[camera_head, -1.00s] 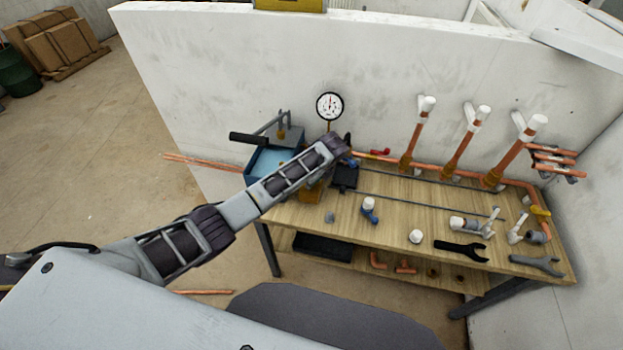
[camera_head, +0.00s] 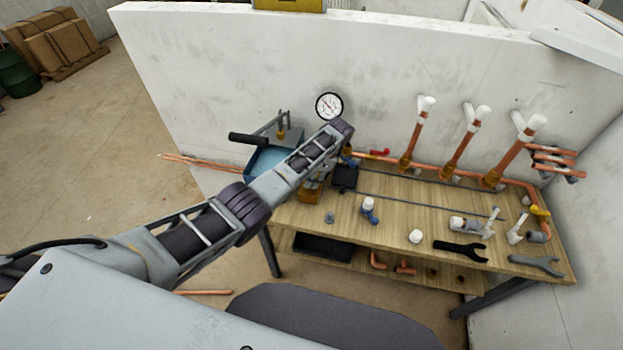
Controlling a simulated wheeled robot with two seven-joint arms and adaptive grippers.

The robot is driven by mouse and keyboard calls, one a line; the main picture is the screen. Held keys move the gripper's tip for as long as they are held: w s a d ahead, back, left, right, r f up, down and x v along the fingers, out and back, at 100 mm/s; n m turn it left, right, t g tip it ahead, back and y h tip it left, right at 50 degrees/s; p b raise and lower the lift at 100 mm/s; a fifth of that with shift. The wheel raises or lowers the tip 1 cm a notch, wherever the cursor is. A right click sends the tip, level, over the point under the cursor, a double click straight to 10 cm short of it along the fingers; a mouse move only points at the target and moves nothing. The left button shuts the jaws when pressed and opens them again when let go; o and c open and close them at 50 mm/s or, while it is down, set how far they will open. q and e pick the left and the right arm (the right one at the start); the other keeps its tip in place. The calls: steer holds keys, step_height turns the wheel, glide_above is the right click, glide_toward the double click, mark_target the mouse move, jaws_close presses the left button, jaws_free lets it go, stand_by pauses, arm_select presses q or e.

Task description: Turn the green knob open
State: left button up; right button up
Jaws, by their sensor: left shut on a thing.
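My left arm reaches in from the lower left to the back of the workbench (camera_head: 400,208). My left gripper (camera_head: 346,151) is at the copper pipe (camera_head: 440,168) along the back wall, just below the round white gauge (camera_head: 329,106). The gripper is shut on the knob, but its wrist and fingers hide it, so no green shows there. The gauge needle slants to the upper left. My right gripper is not in view.
A red lever (camera_head: 380,152) and upright copper pipes with white caps are to the right. Fittings, a black wrench (camera_head: 461,250) and a grey wrench (camera_head: 537,264) lie on the bench.

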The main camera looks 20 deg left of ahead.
arm_select(q)
steer(key=n+g+h, duration=0.1)
steer(key=n, duration=0.3)
steer(key=shift+n+b, duration=0.3)
steer(key=shift+b, duration=0.1)
steer(key=shift+w, duration=0.1)
steer(key=o, duration=1)
steer(key=shift+g, duration=0.3)
steer(key=shift+r, duration=0.1)
steer(key=v, duration=1.1)
steer(key=shift+r, duration=0.4)
